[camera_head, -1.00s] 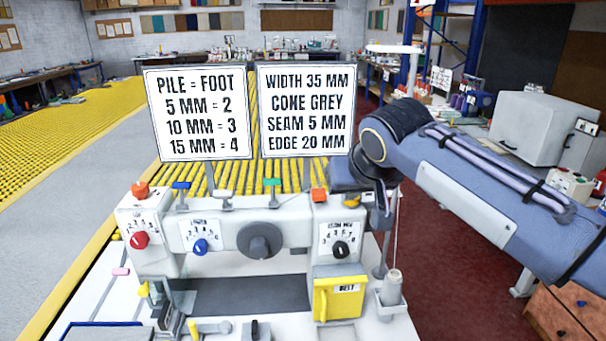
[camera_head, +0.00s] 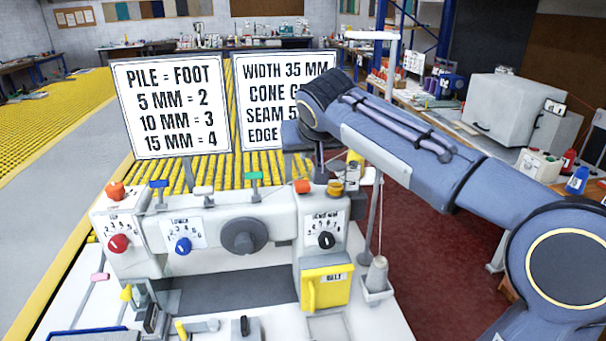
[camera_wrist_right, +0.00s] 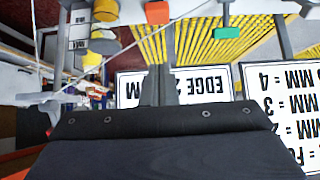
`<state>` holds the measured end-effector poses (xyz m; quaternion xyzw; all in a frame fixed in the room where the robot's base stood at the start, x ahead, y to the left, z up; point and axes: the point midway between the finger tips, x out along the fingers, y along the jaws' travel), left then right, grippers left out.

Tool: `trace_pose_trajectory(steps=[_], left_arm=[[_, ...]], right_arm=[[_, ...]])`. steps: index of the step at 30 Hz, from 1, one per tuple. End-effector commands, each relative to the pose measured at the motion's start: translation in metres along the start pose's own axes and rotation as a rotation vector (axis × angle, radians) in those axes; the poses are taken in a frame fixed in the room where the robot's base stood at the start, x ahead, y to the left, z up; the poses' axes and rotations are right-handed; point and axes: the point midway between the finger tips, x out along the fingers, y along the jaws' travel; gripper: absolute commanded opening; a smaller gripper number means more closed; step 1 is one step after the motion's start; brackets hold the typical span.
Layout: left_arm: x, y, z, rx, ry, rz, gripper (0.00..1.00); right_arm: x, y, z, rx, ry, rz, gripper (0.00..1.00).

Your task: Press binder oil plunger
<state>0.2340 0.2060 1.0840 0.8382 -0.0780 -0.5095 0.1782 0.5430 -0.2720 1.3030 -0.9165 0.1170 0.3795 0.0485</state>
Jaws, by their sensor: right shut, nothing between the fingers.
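The white binding machine (camera_head: 280,222) stands on a pale table. An orange cap (camera_head: 302,186) and a brass-yellow round knob (camera_head: 335,188) sit on top of its right end; both also show in the right wrist view, the orange cap (camera_wrist_right: 157,12) and the yellow knob (camera_wrist_right: 104,44). I cannot tell for sure which part is the oil plunger. My right gripper (camera_head: 318,176) points down just above this end, between cap and knob. Its fingers (camera_wrist_right: 159,84) are shut and empty; contact cannot be told. My left gripper is not in view.
Two sign boards (camera_head: 172,105) stand behind the machine, the right one partly covered by my arm. A thread cone (camera_head: 377,274) stands at the machine's right, with thread running upward. A yellow box (camera_head: 325,288) is on the front.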

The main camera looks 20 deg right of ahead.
Motion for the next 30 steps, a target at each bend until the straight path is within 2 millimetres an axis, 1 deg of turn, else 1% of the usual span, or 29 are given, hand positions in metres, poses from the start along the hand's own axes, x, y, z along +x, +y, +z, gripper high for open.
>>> trace_pose_trajectory(steps=[1, 3, 8, 12, 18, 30], left_arm=[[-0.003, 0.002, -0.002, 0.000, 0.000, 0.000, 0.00], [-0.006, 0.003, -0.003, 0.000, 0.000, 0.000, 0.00], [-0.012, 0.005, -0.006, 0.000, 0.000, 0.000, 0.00], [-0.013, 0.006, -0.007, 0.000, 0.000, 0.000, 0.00], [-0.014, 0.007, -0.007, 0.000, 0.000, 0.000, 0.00], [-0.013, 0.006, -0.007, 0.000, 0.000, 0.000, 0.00]], right_arm=[[0.011, 0.001, 0.000, 0.000, -0.005, 0.003, 0.00], [0.027, 0.001, -0.001, 0.000, -0.005, 0.002, 0.00], [0.060, 0.001, 0.000, -0.001, -0.005, 0.002, 0.00], [0.075, 0.001, 0.016, -0.001, -0.003, 0.001, 0.00], [0.087, 0.001, 0.027, -0.001, -0.002, 0.001, 0.00], [0.089, 0.000, 0.029, 0.000, 0.000, 0.000, 0.00]])
